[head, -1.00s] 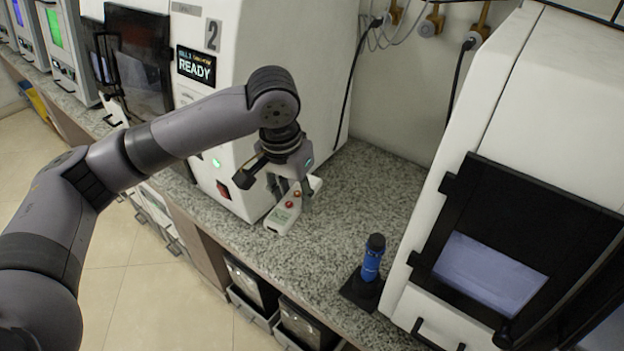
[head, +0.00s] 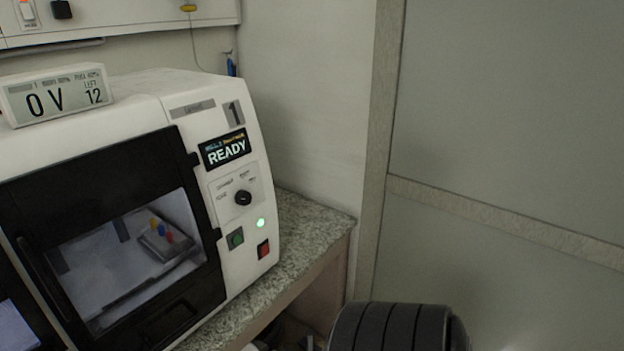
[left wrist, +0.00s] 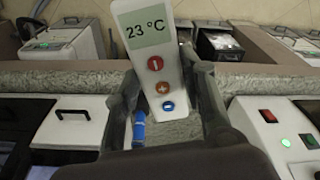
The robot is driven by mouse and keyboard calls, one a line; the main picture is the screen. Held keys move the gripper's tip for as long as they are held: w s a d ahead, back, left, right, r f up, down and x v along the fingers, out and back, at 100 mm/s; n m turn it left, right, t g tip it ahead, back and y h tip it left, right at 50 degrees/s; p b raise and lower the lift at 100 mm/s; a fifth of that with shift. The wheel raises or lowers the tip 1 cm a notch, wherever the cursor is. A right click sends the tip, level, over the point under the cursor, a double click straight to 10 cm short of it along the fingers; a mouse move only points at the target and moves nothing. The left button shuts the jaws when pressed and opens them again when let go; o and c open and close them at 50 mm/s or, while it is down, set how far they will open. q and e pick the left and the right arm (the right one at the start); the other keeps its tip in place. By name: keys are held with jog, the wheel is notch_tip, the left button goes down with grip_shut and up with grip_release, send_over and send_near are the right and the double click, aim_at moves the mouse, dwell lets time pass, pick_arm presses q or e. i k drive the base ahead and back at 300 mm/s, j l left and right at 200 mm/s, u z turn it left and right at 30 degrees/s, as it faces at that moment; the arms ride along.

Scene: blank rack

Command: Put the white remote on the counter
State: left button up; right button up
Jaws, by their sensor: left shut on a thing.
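The white remote (left wrist: 155,50) is in the left wrist view, with a green display reading 23 °C and red, orange and blue buttons. My left gripper (left wrist: 168,98) is shut on it, with one dark finger on each side. In that view the remote is over the speckled granite counter (left wrist: 60,80), and I cannot tell whether it touches it. The counter (head: 312,228) also shows as a narrow strip in the head view. The right gripper is in neither view.
White machine 1 (head: 190,100), marked READY, stands on the counter in the head view, with a grey display box (head: 55,92) on top. A wall closes off the right. In the left wrist view, a blue item (left wrist: 139,130) shows beside the left finger.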

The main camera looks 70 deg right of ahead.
aim_at(296, 236)
jog(key=l+z, duration=0.1)
jog(key=z, duration=0.3)
jog(key=l+z, duration=0.1)
jog(key=z, duration=0.3)
jog(key=l+z, duration=0.15)
jog(key=z, duration=0.25)
jog(key=l+z, duration=0.1)
jog(key=z, duration=0.3)
jog(key=i+l, duration=0.25)
jog(key=l, duration=0.15)
jog(key=i+l, duration=0.2)
jog(key=l, duration=0.15)
jog(key=i+l, duration=0.25)
jog(key=l, duration=0.15)
jog(key=i+l, duration=0.2)
jog(key=l, duration=0.15)
jog(key=i, duration=0.2)
